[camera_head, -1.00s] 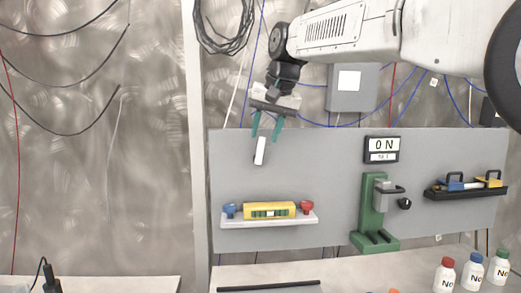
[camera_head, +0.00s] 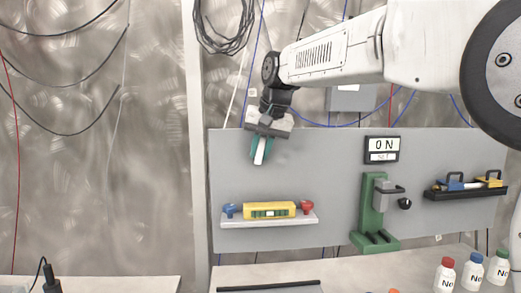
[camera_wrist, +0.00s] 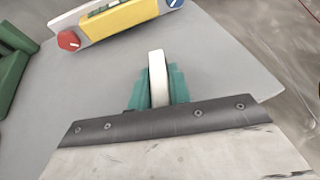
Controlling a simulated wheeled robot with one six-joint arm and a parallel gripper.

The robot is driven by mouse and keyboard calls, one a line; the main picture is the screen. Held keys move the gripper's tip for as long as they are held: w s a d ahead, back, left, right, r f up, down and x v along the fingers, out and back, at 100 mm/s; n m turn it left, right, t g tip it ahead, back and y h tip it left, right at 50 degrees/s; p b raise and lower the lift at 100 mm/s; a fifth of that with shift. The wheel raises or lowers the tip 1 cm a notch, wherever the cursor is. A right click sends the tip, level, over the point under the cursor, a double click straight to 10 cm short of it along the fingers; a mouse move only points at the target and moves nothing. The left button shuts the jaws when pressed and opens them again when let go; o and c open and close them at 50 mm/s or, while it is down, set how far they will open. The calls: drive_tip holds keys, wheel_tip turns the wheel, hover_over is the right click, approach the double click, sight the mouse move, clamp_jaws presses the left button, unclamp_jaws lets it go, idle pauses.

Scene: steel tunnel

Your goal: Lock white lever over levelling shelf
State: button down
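The white lever (camera_head: 259,157) is on the grey panel, above the levelling shelf, and leans slightly from vertical. In the wrist view the white lever (camera_wrist: 158,78) stands between the teal fingers. My gripper (camera_head: 262,150) is at the lever, with its fingers closed in on both sides; it also shows in the wrist view (camera_wrist: 159,88). The fingers hide the lever's upper part in the head view. The white levelling shelf (camera_head: 270,221) below carries a yellow level (camera_head: 269,210), between a blue knob (camera_head: 229,210) and a red knob (camera_head: 307,207).
Right of the shelf are a green stand (camera_head: 367,210), an ON display (camera_head: 381,149) and a black tray (camera_head: 465,192) with blue and yellow items. Several bottles (camera_head: 472,272) stand on the bench at lower right. The panel between lever and display is clear.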

drive_tip(key=shift+a+h, duration=0.25)
drive_tip(key=shift+h, duration=0.25)
drive_tip(key=shift+a+r+h, duration=0.1)
drive_tip(key=shift+a+h, duration=0.05)
drive_tip(key=shift+h, duration=0.75)
drive_tip(key=c, duration=1.4)
unclamp_jaws()
drive_tip(key=shift+o, duration=0.2)
drive_tip(key=v, duration=0.7)
drive_tip(key=shift+s+r, duration=0.2)
drive_tip(key=shift+r, duration=0.2)
